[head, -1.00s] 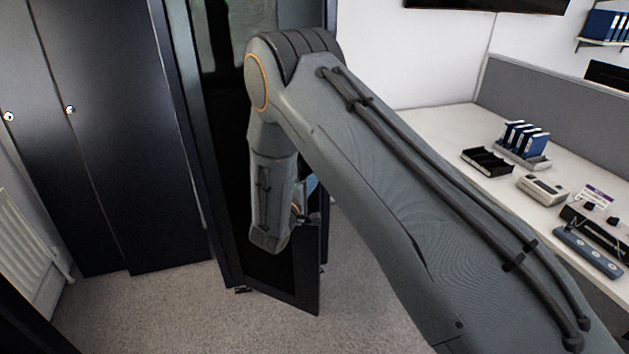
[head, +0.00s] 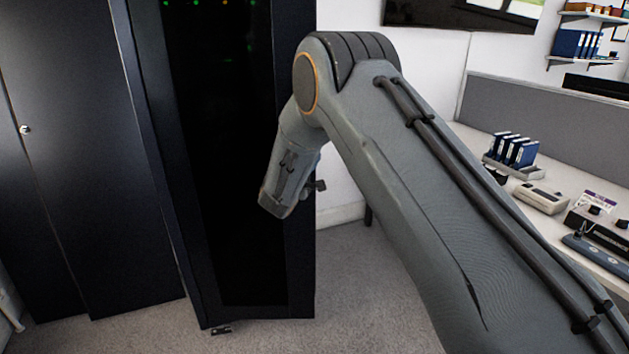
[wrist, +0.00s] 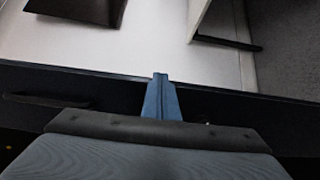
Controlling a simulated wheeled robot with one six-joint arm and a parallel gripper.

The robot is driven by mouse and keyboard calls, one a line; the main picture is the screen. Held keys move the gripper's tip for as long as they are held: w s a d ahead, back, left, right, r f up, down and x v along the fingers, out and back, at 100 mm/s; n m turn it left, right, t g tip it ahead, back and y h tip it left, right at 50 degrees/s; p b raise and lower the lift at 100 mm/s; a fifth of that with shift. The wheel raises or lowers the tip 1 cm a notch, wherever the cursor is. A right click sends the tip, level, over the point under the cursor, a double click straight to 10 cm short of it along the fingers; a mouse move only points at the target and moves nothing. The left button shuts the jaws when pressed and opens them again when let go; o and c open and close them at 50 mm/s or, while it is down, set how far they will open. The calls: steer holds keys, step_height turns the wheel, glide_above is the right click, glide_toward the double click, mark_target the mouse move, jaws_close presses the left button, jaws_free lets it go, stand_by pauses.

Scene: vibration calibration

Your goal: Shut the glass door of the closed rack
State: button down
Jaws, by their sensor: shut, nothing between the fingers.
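The closed rack is a tall black cabinet in the head view, with its dark glass door (head: 235,190) across the front. The door looks flush or nearly flush with the frame; I cannot tell whether a thin gap is left. My gripper (wrist: 161,95) shows in the wrist view as blue fingers held together with nothing between them. The fingers overlap a long black edge with a dark handle (wrist: 45,100), and I cannot tell if they touch it. In the head view my forearm hangs in front of the door's right side and hides the fingers.
Black cabinets (head: 60,180) stand left of the rack. A white desk (head: 470,150) with blue binders (head: 512,149) and small devices is on the right. Grey carpet (head: 370,290) is clear in front and to the right of the rack.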

steer(key=w+a+n+y+b, duration=0.1)
steer(key=w+y+b, duration=0.1)
steer(key=w+b, duration=0.7)
steer(key=shift+w+a+n+t+b, duration=0.3)
steer(key=shift+w+b, duration=0.1)
steer(key=shift+w, duration=1.4)
